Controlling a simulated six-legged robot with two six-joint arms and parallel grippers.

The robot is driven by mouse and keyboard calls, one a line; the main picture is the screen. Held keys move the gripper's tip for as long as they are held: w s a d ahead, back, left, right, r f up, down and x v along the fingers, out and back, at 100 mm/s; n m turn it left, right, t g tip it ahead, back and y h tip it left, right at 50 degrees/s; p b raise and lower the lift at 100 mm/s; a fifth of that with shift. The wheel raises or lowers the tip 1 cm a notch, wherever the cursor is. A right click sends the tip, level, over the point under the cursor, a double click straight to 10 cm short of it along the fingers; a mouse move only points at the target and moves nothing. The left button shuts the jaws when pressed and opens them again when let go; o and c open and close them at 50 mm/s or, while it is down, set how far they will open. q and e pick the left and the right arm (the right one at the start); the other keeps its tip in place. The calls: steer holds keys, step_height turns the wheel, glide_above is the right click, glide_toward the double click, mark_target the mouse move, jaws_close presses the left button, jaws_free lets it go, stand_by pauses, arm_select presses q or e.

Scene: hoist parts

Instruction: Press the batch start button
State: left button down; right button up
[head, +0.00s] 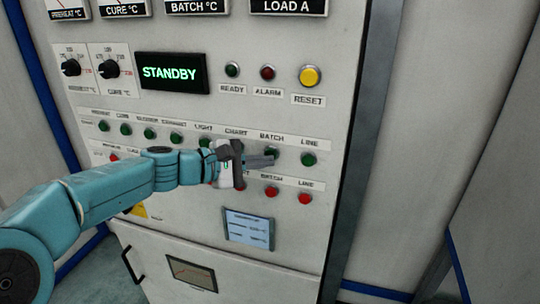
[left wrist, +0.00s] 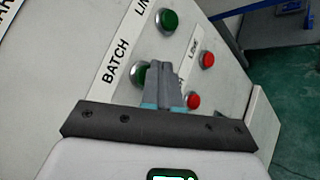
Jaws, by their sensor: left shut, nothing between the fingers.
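The batch start button is the green button (head: 278,153) under the BATCH label on the upper button row of the control panel. It also shows in the left wrist view (left wrist: 138,72), partly hidden behind my fingers. My left gripper (head: 270,160) is shut and empty, its fingertips right at the green BATCH button. In the left wrist view the closed fingertips (left wrist: 160,66) overlap the button's right side; I cannot tell whether they touch it. The display (head: 171,73) reads STANDBY. My right gripper is not in view.
A green LINE button (head: 309,160) sits just right of BATCH. Red buttons labelled BATCH (head: 271,191) and LINE (head: 305,198) are below. A yellow RESET button (head: 310,76) is higher up. A small screen (head: 249,228) is below the rows. Space right of the cabinet is free.

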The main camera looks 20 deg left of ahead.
arm_select(q)
steer(key=shift+w, duration=0.5)
stand_by(0.6)
steer(key=shift+s, duration=0.1)
steer(key=shift+s+b, duration=0.45)
steer(key=shift+s, duration=0.35)
steer(key=s+b, duration=0.2)
steer(key=s, duration=0.3)
steer(key=shift+a+b, duration=0.1)
steer(key=shift+b, duration=0.25)
